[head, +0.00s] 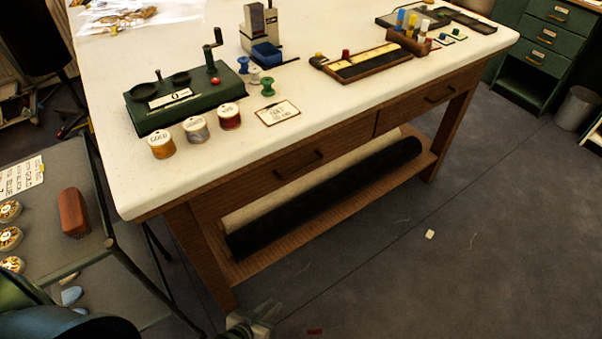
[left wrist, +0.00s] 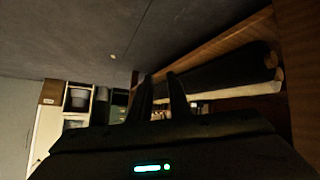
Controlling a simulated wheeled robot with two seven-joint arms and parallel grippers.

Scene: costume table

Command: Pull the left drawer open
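The left drawer (head: 245,185) is a brown wooden front under the white tabletop, flush with the table's frame, so it looks closed. Its dark bar handle (head: 299,165) is at the middle of the front. My left gripper (head: 252,321) is low at the bottom edge of the head view, below the table and apart from the handle. In the left wrist view its two dark fingers (left wrist: 162,85) stand apart with nothing between them. The handle cannot be made out in that view. My right gripper is not in view.
The right drawer (head: 420,95) looks closed too. Dark and pale rolls (head: 330,195) lie on the table's lower shelf (head: 270,262); they also show in the left wrist view (left wrist: 225,75). A side cart (head: 95,205) stands at left. The floor (head: 420,270) in front is mostly clear.

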